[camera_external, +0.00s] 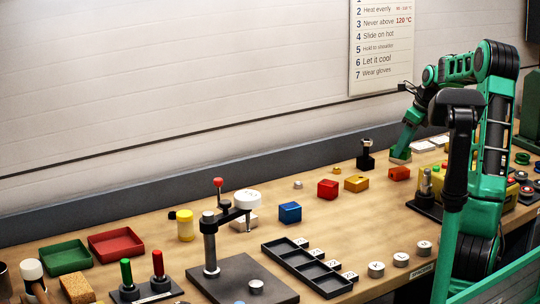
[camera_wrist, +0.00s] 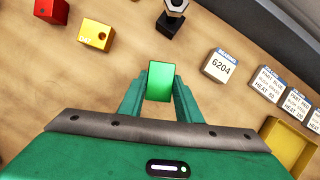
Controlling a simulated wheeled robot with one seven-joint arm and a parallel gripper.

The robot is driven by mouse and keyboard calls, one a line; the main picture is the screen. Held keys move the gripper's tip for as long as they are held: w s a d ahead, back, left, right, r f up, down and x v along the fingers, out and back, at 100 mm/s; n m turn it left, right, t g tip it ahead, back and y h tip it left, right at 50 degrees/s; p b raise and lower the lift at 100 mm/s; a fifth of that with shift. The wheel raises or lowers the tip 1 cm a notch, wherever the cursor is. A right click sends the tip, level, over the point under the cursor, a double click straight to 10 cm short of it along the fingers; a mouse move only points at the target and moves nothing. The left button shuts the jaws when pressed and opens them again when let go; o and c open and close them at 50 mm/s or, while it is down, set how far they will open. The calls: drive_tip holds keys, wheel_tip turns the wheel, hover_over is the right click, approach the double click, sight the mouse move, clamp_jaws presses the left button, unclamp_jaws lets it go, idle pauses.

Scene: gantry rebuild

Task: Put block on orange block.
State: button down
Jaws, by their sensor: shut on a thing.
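A green block (camera_wrist: 160,81) sits between the two fingers of my gripper (camera_wrist: 160,88) in the wrist view, and the fingers are closed on its sides. In the external view my gripper (camera_external: 400,157) points down low over the back right of the bench; I cannot tell whether the block touches the wood. The orange block (camera_external: 399,173) lies on the bench just in front of my gripper, apart from it. It does not show in the wrist view, where my gripper body covers the lower part.
A yellow block (camera_external: 357,183), a red block (camera_external: 328,189) and a blue block (camera_external: 290,212) lie to the left. A dark stand (camera_external: 366,158) is behind the yellow block. A white box marked 6204 (camera_wrist: 219,66) is right of my gripper, near a yellow tray (camera_wrist: 291,143).

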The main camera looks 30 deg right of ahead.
sight(402, 157)
drive_tip(key=shift+f, duration=1.85)
drive_tip(key=shift+f, duration=0.1)
drive_tip(key=c, duration=1.3)
unclamp_jaws()
drive_tip(key=v, duration=1.2)
drive_tip(key=shift+a, duration=0.1)
